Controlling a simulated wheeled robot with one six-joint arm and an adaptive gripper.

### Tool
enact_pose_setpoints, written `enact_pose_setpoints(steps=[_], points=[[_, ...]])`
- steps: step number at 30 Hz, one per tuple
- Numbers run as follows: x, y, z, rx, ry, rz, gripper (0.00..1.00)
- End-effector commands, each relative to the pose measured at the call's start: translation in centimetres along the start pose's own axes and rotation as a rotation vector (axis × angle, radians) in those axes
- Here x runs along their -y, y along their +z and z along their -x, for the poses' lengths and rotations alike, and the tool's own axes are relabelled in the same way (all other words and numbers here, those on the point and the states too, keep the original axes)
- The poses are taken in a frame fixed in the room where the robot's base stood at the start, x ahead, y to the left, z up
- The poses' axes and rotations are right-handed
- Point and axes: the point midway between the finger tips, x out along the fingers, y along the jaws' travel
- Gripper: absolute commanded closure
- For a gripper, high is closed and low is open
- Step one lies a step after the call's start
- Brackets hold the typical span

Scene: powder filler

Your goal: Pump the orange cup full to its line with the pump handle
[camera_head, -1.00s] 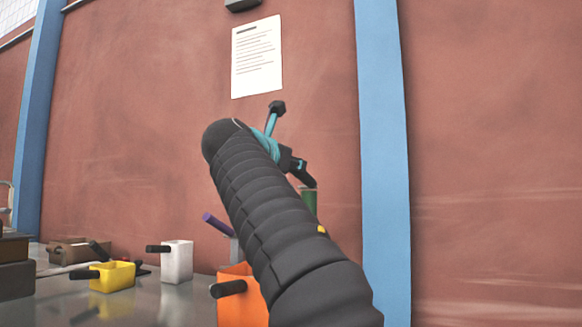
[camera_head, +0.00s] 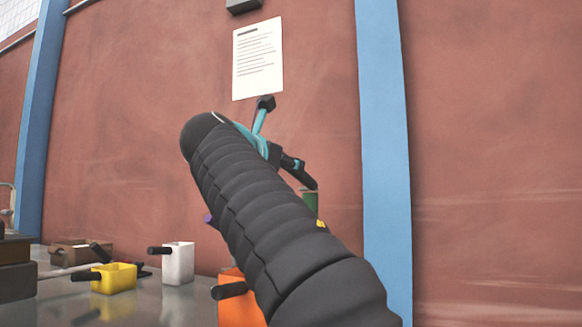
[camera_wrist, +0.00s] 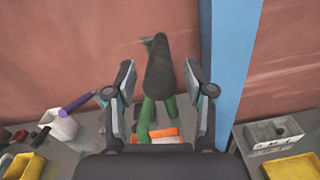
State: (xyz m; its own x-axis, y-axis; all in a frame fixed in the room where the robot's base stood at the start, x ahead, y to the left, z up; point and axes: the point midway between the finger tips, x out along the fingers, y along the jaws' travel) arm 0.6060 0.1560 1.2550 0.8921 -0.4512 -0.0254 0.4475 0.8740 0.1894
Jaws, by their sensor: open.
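In the wrist view, my gripper (camera_wrist: 159,82) is open, one finger on each side of the black pump handle (camera_wrist: 158,68). The handle stands between the fingers with gaps on both sides. Below it are the green pump parts (camera_wrist: 145,118). The orange cup (camera_wrist: 168,132), with a white band, shows low between the fingers, partly hidden by my gripper. In the head view, the orange cup (camera_head: 238,312) with its black handle stands on the bench, partly behind my arm. A green pump part (camera_head: 310,202) shows right of my arm. The cup's fill level cannot be seen.
A yellow cup (camera_head: 114,278) and a white cup (camera_head: 178,263) stand on the bench at left. A purple handle (camera_wrist: 78,104) sticks out left of my gripper. A blue post (camera_wrist: 232,60) and a grey box (camera_wrist: 272,133) are at right. The red wall is close behind.

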Motion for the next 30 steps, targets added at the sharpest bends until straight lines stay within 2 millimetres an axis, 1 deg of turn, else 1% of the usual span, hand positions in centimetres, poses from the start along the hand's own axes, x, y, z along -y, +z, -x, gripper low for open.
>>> enact_pose_setpoints(steps=[1,3,6,10,15,24,25,26,27,29,30], points=[[-0.1,0.0,1.2,-0.001,0.005,-0.001,0.46],[-0.1,0.0,2.6,-0.001,0.005,0.0,0.46],[-0.1,0.0,4.4,-0.001,0.003,0.0,0.46],[0.0,0.0,6.3,-0.001,0.002,0.0,0.46],[0.0,-0.1,7.5,-0.001,0.0,0.001,0.46],[0.0,-0.1,7.7,0.0,-0.001,0.0,0.46],[0.0,-0.1,7.7,0.0,-0.001,0.0,0.49],[0.0,-0.1,7.7,-0.001,-0.001,0.0,0.56],[0.1,-0.1,7.7,-0.003,-0.001,-0.004,0.66],[0.4,-0.4,7.4,-0.013,-0.001,-0.018,0.81],[0.8,-0.8,7.1,-0.026,-0.002,-0.036,0.91]])
